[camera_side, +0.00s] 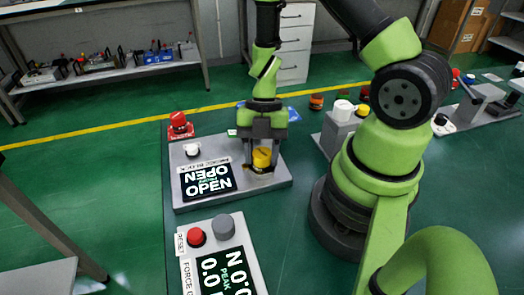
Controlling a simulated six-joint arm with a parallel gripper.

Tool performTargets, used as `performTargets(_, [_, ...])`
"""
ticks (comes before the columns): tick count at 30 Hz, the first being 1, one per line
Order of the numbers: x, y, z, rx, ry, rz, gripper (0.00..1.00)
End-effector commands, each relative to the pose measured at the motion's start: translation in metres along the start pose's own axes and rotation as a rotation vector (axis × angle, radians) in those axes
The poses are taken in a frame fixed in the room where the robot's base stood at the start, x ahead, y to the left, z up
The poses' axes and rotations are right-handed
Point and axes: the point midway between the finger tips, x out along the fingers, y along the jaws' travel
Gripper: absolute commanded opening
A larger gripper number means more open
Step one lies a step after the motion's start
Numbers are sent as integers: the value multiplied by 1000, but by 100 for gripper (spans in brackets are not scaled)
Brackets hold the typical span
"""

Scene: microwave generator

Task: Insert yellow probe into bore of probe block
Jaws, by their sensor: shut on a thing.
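The yellow probe (262,157) is a short upright cylinder at the right part of the grey probe block (235,192). My gripper (262,152) points down from above and is shut on the yellow probe, with a finger on each side. The probe's lower end is close to the block's top, by a dark and tan patch there. The bore is hidden, and I cannot tell whether the probe is in it or just above it. The block's display (208,181) reads "OPEN", upside down in part.
A red button (178,121) stands behind the block and a white knob (192,149) is on it. A second grey panel (215,238) with a red button, grey knob and force display lies in front. A white-topped device (342,112) stands to the right, near my base.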

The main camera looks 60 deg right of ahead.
Motion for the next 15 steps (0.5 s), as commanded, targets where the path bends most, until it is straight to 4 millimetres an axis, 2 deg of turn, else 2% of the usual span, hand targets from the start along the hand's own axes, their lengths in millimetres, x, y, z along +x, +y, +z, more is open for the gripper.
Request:
performTargets(1, [0, 0, 0, 0, 0, 0, 49])
performTargets(3, [0, 0, 0, 0, 0, 0, 65])
performTargets(4, [0, 0, 0, 0, 0, 0, 67])
performTargets(15, [-6, 1, -1, -2, -1, 4, 67])
